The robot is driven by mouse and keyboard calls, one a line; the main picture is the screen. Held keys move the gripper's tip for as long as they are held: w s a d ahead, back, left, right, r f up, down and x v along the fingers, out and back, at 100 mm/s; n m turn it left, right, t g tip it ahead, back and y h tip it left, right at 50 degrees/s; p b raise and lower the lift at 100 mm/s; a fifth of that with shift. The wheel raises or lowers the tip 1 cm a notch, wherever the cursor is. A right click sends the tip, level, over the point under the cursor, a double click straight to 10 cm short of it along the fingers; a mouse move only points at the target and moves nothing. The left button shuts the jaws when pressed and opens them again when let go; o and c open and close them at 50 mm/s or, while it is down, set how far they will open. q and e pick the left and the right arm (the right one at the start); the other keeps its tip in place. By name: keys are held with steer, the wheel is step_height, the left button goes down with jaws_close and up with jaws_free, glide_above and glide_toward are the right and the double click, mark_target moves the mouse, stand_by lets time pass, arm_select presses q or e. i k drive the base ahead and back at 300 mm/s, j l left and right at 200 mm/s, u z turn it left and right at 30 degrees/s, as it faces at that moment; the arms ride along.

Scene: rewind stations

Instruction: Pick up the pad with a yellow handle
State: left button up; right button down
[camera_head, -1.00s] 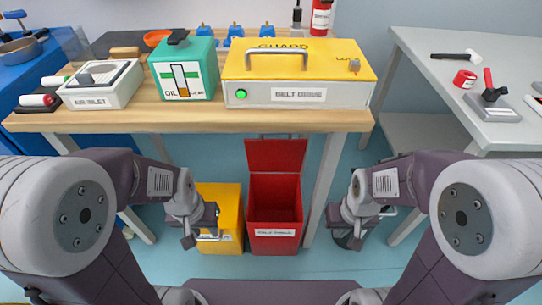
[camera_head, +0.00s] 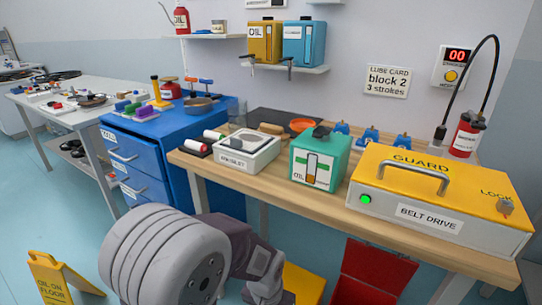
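A small item with an upright yellow handle (camera_head: 155,88) stands on the blue drawer cabinet (camera_head: 172,128) at the left; its base looks yellow or orange, and I cannot make out a pad clearly. Small purple, green and blue blocks lie beside it. My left arm comes up at the bottom middle, and its gripper (camera_head: 275,297) is low at the bottom edge, below the wooden bench and well away from the cabinet top. Its fingers are mostly cut off. My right gripper is out of view.
The wooden bench (camera_head: 300,198) holds a white box (camera_head: 247,152), a green oil box (camera_head: 318,160) and the yellow guard (camera_head: 420,180). A pan (camera_head: 198,105) sits on the cabinet. A yellow floor sign (camera_head: 50,280) stands at lower left. Open floor lies left of the cabinet.

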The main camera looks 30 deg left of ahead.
mark_target(158, 104)
steer(key=u, duration=1.8)
